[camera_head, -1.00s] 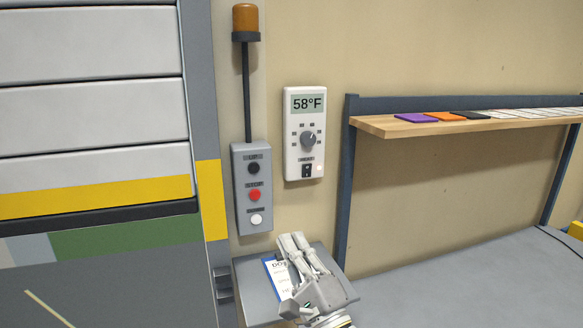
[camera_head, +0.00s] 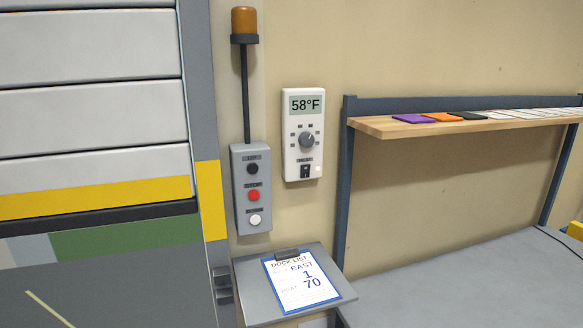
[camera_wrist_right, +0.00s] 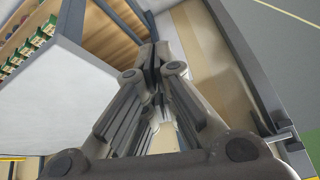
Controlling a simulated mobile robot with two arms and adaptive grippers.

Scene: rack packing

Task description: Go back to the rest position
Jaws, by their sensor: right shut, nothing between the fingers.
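My right gripper (camera_wrist_right: 155,60) fills the middle of the right wrist view. Its fingers are together with nothing between them, and it touches nothing that I can make out. It is out of the head view. My left gripper shows in neither view. In the head view a thermostat (camera_head: 304,150) on the wall reads 58°F. A grey button box (camera_head: 240,206) with black, red and white buttons hangs left of it, under an orange beacon (camera_head: 245,20).
A clipboard (camera_head: 302,281) reading "DOCK LIST, EAST, 1, 70" lies on a small grey stand (camera_head: 252,308). A wooden shelf (camera_head: 400,130) with coloured cards is at the right, above a grey bench (camera_head: 470,285). A roller door (camera_head: 90,110) fills the left.

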